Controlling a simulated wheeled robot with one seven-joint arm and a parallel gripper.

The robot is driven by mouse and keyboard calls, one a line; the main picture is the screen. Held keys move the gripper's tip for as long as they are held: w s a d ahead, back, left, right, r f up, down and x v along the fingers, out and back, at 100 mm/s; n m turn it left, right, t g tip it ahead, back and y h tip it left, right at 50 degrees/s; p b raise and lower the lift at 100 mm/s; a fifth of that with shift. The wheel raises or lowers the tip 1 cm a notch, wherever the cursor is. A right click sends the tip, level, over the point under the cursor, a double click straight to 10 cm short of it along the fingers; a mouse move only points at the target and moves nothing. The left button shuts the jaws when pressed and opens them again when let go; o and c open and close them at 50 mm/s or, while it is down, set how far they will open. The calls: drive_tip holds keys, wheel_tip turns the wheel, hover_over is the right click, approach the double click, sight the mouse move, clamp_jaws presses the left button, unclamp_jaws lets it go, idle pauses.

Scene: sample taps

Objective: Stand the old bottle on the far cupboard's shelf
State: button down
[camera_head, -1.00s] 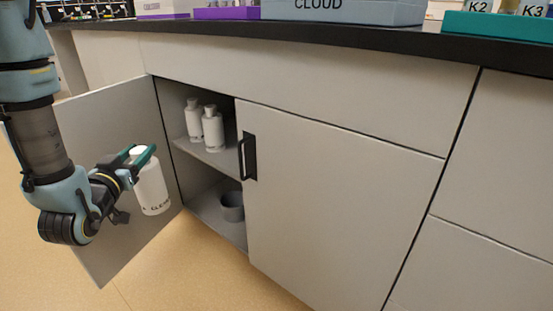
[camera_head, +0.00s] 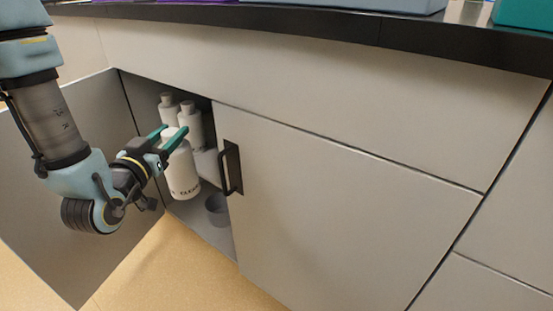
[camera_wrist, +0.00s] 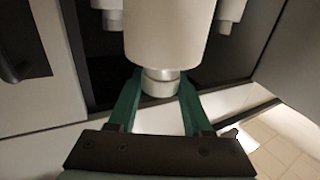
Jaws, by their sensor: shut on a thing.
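My gripper (camera_head: 171,136) is shut on the neck of a white bottle (camera_head: 183,174) with dark lettering. The bottle hangs roughly upright at the opening of the far cupboard, in front of the shelf (camera_head: 208,166). In the wrist view the green fingers (camera_wrist: 160,90) sit on either side of the cap and neck, and the white bottle body (camera_wrist: 168,30) fills the top middle. Two other white bottles, one at the left (camera_head: 168,108) and one at the right (camera_head: 191,124), stand on the shelf, partly hidden by the held bottle and gripper.
The cupboard's left door (camera_head: 60,200) stands open. The right door (camera_head: 330,210) is shut, its black handle (camera_head: 231,167) close to the opening. A grey pot (camera_head: 217,208) sits on the cupboard floor. The dark counter edge (camera_head: 300,22) runs above.

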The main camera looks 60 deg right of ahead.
drive_tip(key=shift+s+d+r+t, duration=0.1)
drive_tip(key=shift+d+r+t, duration=0.05)
drive_tip(key=shift+t, duration=0.15)
drive_tip(key=f+b+x, duration=0.1)
drive_tip(key=f+x, duration=0.1)
drive_tip(key=x, duration=0.6)
drive_tip(key=f+b+x, duration=0.1)
drive_tip(key=b+x, duration=0.1)
drive_tip(key=x, duration=0.7)
drive_tip(key=shift+d+f, duration=0.35)
drive_tip(key=shift+f, duration=0.05)
drive_tip(key=shift+f, duration=0.15)
drive_tip(key=shift+c, duration=1.6)
unclamp_jaws()
